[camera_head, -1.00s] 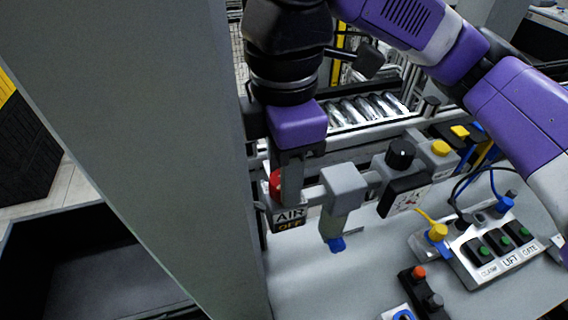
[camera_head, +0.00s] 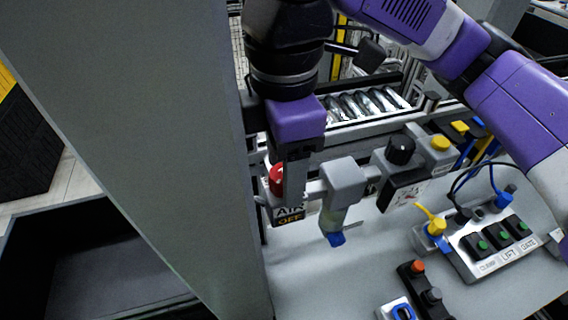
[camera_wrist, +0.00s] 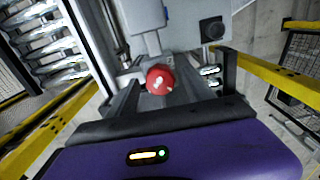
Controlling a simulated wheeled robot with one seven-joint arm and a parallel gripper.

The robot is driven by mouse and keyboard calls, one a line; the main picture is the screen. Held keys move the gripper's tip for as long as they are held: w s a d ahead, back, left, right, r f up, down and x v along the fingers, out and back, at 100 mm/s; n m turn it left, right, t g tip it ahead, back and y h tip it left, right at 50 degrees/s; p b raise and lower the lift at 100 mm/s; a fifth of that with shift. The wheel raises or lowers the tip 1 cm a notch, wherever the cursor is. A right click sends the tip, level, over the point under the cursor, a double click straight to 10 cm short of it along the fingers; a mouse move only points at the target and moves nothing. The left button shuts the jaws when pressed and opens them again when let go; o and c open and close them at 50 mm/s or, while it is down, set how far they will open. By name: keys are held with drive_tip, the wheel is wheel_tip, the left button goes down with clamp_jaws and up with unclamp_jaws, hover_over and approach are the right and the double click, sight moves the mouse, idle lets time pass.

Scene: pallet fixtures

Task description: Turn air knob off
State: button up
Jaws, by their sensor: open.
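The air knob (camera_head: 276,179) is red and sits on the grey fixture rail above a black label reading AIR OFF (camera_head: 289,217). In the wrist view the red knob (camera_wrist: 160,79) shows face-on, near the middle and ahead of my gripper. My gripper (camera_head: 293,195) points down at the knob, under its purple body. One finger covers the right part of the knob and the top of the label in the head view. The jaws are open, and the knob appears in the gap between them. I cannot tell whether a finger touches it.
Right of the knob, a grey block (camera_head: 344,180) with a blue tip, a black dial (camera_head: 400,149) and a yellow button (camera_head: 440,144) stand close by. A switch box (camera_head: 490,248) with cables is further right. A grey post (camera_head: 150,130) stands close on the left.

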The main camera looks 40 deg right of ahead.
wheel_tip(320, 180, up, 7)
drive_tip(key=shift+r+b, duration=0.1)
drive_tip(key=shift+b, duration=0.25)
drive_tip(key=shift+r, duration=0.3)
idle(0.4)
